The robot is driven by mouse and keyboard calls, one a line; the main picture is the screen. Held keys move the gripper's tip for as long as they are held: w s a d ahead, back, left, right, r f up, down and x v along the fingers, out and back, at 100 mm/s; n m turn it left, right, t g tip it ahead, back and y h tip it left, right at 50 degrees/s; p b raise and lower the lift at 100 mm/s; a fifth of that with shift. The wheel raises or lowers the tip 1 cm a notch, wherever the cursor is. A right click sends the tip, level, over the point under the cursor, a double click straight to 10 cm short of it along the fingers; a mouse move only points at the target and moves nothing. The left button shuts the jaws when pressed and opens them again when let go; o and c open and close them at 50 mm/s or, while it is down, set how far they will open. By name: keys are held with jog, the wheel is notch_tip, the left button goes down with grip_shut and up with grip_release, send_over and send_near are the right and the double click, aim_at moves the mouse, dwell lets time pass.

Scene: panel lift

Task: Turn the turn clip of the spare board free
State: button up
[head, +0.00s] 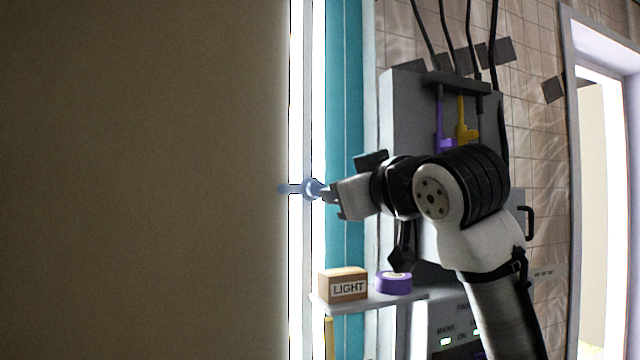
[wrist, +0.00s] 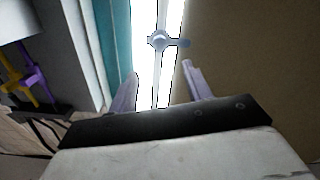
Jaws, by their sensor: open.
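The turn clip (head: 312,188) is a small blue-grey knob with a flat lever, on the bright white strip beside the brown board (head: 140,180). Its lever lies level and reaches over the board's edge. In the wrist view the clip (wrist: 159,41) sits ahead of the fingertips, its lever pointing right across the board's edge (wrist: 250,70). My gripper (head: 331,197) is just right of the clip in the head view. In the wrist view its two fingers (wrist: 160,74) are apart with nothing between them. I cannot tell whether a finger touches the clip.
A shelf (head: 370,301) below my gripper holds a box marked LIGHT (head: 343,286) and a purple tape roll (head: 394,283). A grey cabinet (head: 400,110) with purple (head: 444,130) and yellow (head: 466,122) handles stands behind my arm. A doorway (head: 605,200) is at far right.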

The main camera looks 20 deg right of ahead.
aim_at(318, 189)
jog(key=w+p, duration=0.4)
jog(key=w, duration=0.7)
jog(key=shift+a, duration=0.2)
jog(key=shift+w, duration=0.45)
jog(key=c, duration=1)
